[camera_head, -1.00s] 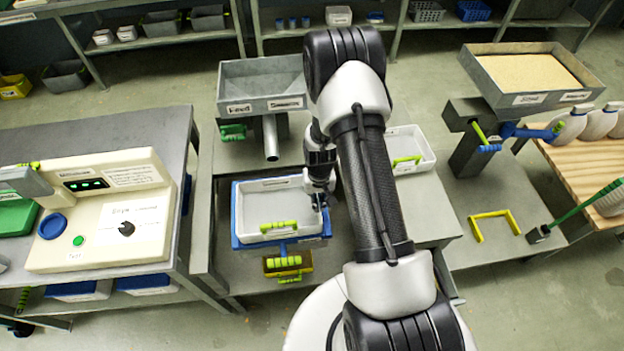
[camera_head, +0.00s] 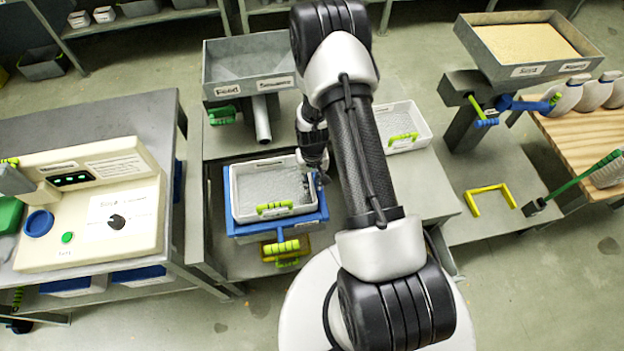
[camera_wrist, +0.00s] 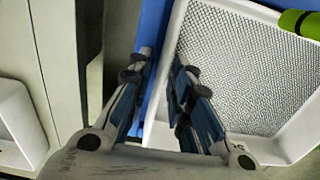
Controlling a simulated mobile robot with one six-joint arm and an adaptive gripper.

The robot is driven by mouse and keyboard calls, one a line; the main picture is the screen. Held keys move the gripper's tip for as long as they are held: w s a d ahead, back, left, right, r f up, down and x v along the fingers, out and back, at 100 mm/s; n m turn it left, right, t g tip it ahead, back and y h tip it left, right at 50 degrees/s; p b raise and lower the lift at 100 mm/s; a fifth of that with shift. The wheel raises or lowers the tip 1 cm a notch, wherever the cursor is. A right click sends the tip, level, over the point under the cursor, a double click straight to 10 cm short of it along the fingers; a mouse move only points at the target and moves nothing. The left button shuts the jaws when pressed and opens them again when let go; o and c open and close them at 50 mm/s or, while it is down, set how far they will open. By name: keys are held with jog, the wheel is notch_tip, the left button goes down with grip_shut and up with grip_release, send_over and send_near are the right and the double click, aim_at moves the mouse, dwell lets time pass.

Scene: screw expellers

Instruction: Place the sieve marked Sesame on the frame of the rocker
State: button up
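A white sieve (camera_head: 272,192) with a grey mesh and a green handle sits at a blue frame (camera_head: 324,210) in the middle of the head view. Its mesh and rim also show in the wrist view (camera_wrist: 250,70). My gripper (camera_head: 318,176) is at its right rim. In the wrist view my gripper (camera_wrist: 163,68) has its fingers apart, straddling the rim, with a visible gap. A second white sieve (camera_head: 402,128) with a green handle lies on the bench to the right. The lettering on both sieves is not readable.
A grey feed tray (camera_head: 225,95) stands behind the frame. A control panel (camera_head: 100,208) is on the left bench. A tray of pale grain (camera_head: 525,72) is at the back right. A yellow bracket (camera_head: 476,205) lies on the low right surface.

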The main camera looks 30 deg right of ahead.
dwell(0.3)
jog(key=shift+f, duration=0.25)
notch_tip(320, 180, up, 29)
jog(key=a+t+p, duration=0.1)
jog(key=a+p, duration=0.2)
jog(key=p, duration=0.2)
jog(key=s+a+r+n+t, duration=0.1)
jog(key=s+a+r, duration=0.15)
jog(key=r, duration=0.35)
jog(key=s+a+r+n, duration=0.1)
jog(key=s+r, duration=0.2)
jog(key=r, duration=0.3)
jog(key=s+a+r+t, duration=0.1)
jog(key=s+r, duration=0.1)
jog(key=s, duration=0.2)
jog(key=s+a+r+n, duration=0.1)
jog(key=s+a+r, duration=0.1)
jog(key=s, duration=0.3)
jog(key=s+a+r+t, duration=0.1)
jog(key=s+a+r, duration=0.1)
jog(key=s+r, duration=0.2)
jog(key=shift+s+r+n+t, duration=0.1)
jog(key=shift+s+n+t, duration=0.2)
jog(key=shift+s, duration=0.4)
